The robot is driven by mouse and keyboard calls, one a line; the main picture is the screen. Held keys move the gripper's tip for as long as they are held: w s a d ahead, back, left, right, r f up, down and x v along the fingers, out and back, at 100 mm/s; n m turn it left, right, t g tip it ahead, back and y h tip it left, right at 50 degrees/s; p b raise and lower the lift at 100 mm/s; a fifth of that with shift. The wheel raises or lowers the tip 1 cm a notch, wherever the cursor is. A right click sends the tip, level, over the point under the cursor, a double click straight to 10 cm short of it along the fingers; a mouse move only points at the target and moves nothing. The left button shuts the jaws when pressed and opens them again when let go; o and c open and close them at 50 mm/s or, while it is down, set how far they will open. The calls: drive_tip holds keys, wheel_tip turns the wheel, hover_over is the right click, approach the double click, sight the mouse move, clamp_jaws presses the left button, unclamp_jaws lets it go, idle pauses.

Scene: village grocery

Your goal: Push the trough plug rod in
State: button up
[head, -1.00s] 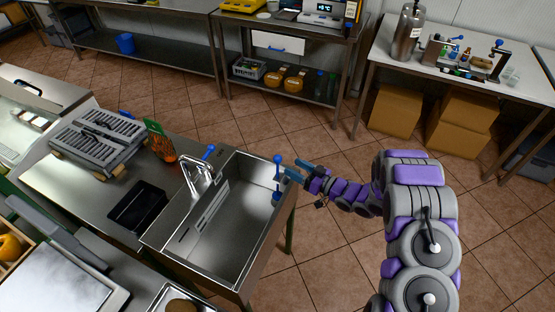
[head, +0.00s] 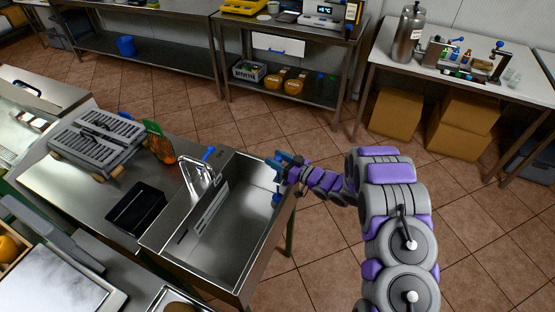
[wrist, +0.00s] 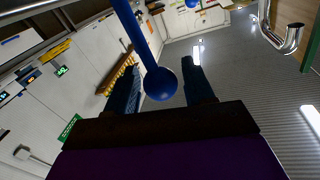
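The trough plug rod is a blue rod with a ball end, upright at the right end of the steel trough (head: 232,235). In the head view its top is mostly hidden by my gripper (head: 282,160), and its blue lower part (head: 277,199) shows below. In the wrist view the rod's blue ball (wrist: 160,84) lies between the two fingers of my gripper (wrist: 160,85), with a gap visible on each side. The fingers are apart and do not appear closed on it. The rod's lower end and the plug are not clear.
A tap (head: 200,170) with a blue handle stands at the trough's back-left edge. A black tray (head: 137,208) and a grey slatted appliance (head: 98,142) are on the counter to the left. The tiled floor right of the trough is open.

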clamp_jaws()
idle(0.3)
drive_tip(key=shift+f, duration=1.95)
drive_tip(key=shift+o, duration=0.9)
unclamp_jaws()
drive_tip(key=shift+f, duration=0.1)
drive_tip(key=p+v, duration=0.2)
drive_tip(key=v, duration=1.5)
drive_tip(key=shift+d, duration=0.25)
